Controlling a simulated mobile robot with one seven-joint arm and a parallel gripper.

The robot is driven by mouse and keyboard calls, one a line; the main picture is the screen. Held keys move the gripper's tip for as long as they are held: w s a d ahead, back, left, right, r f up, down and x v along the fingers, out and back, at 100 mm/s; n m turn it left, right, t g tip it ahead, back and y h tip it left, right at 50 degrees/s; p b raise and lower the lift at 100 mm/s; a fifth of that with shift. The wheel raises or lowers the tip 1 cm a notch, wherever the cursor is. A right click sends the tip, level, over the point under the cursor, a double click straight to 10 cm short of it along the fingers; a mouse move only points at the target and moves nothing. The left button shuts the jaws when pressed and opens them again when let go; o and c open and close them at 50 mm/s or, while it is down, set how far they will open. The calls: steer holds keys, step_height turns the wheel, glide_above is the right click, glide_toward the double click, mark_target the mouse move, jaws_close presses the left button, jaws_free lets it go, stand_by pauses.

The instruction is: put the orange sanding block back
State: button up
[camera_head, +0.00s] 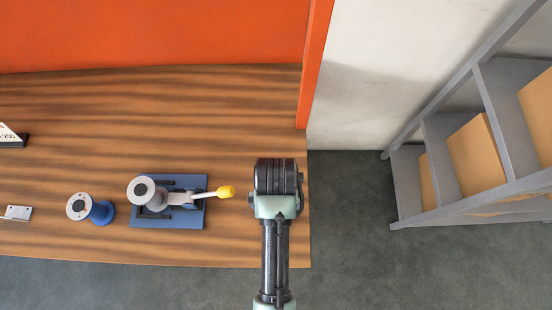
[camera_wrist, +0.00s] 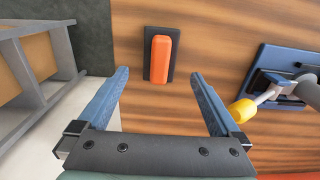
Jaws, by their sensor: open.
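In the wrist view, an orange sanding block (camera_wrist: 160,60) lies on a dark rectangular base (camera_wrist: 168,22) on the wooden bench, with its long side running up and down in the picture. My gripper (camera_wrist: 160,75) is open, its two blue fingers spread wide with nothing between them that they touch. The block shows between and beyond the fingertips, apart from both. In the head view, my arm's end covers that part of the bench, so the block and the fingers are hidden there.
A blue-based toggle clamp (camera_head: 168,215) with a yellow-tipped handle (camera_head: 226,192) stands left of my arm. A blue spool (camera_head: 102,212), a small metal bracket (camera_head: 18,212) and a sign (camera_head: 12,137) are farther left. A grey shelf (camera_head: 440,165) with boxes stands right of the bench (camera_head: 200,110).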

steer(key=shift+r, duration=2.1)
